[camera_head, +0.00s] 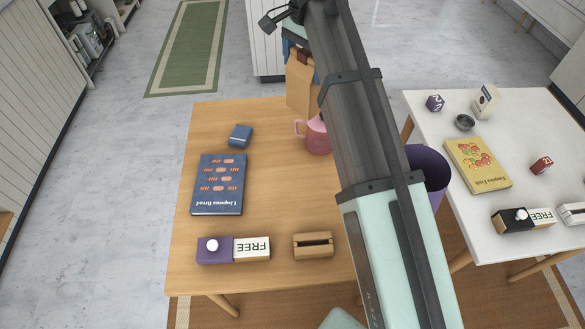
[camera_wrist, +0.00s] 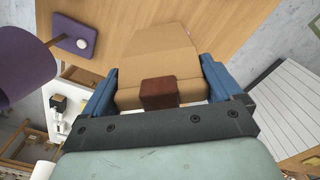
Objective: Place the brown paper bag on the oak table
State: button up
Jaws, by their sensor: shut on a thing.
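The brown paper bag (camera_head: 300,88) is upright at the far edge of the oak table (camera_head: 268,190), just behind the pink mug. Its base overlaps the table's far edge in the head view; I cannot tell if it touches the wood. My gripper (camera_wrist: 158,66) is shut on the bag, with a blue finger on each side. The bag (camera_wrist: 158,48) fills the middle of the wrist view, with a dark red block on it near the palm. In the head view my arm hides the table's right part and most of my gripper.
On the oak table are a pink mug (camera_head: 318,137), a small blue box (camera_head: 240,136), a dark blue book (camera_head: 218,184), a purple FREE block (camera_head: 214,250) and a slotted wooden block (camera_head: 313,245). A purple cylinder (camera_head: 430,168) is at right. The far left tabletop is clear.

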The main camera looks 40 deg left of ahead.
jog(key=s+a+n, duration=0.1)
jog(key=s, duration=0.7)
jog(key=shift+s+f, duration=0.2)
jog(key=shift+f, duration=0.05)
jog(key=f, duration=0.9)
jog(key=shift+s+f, duration=0.2)
jog(key=shift+f, duration=0.15)
jog(key=shift+a+f, duration=0.1)
jog(key=shift+f, duration=5.7)
jog(key=o, duration=1.5)
jog(key=shift+c, duration=0.2)
notch_tip(320, 180, up, 12)
jog(key=shift+r, duration=0.2)
